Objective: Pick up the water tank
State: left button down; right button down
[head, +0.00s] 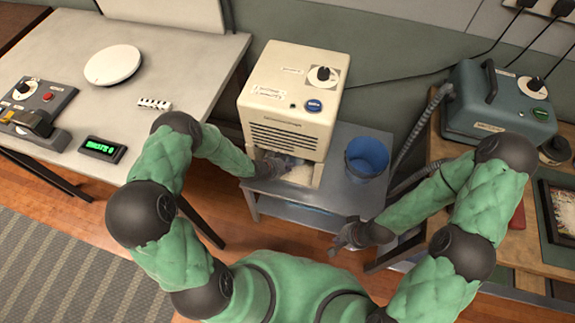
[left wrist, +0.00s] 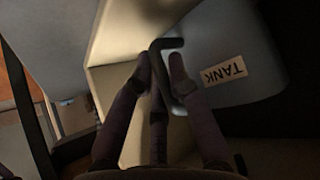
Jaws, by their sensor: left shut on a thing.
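The water tank (left wrist: 225,45) is a pale grey body with a "TANK" label in the left wrist view. It sits inside the lower opening of the cream dehumidifier-like machine (head: 290,90). A dark bar handle (left wrist: 168,44) stands out from the tank's front. My left gripper (left wrist: 160,64) is shut on this handle, with its fingers around it. In the head view my left gripper (head: 285,163) reaches into the machine's opening, and the tank is mostly hidden there. My right gripper (head: 350,236) hangs apart, in front of the grey stand; its fingers are too small to read.
The machine and a blue bucket (head: 367,157) stand on a low grey stand (head: 342,190). A light table (head: 190,52) with devices is at left. A teal machine (head: 500,105) with a ribbed hose sits on the wooden bench (head: 455,150) at right. Floor shows in front.

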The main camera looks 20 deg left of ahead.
pick_arm(q)
jog(key=shift+s, duration=0.35)
jog(key=s+p, duration=0.4)
jog(key=s, duration=1.3)
jog(key=shift+a, duration=0.35)
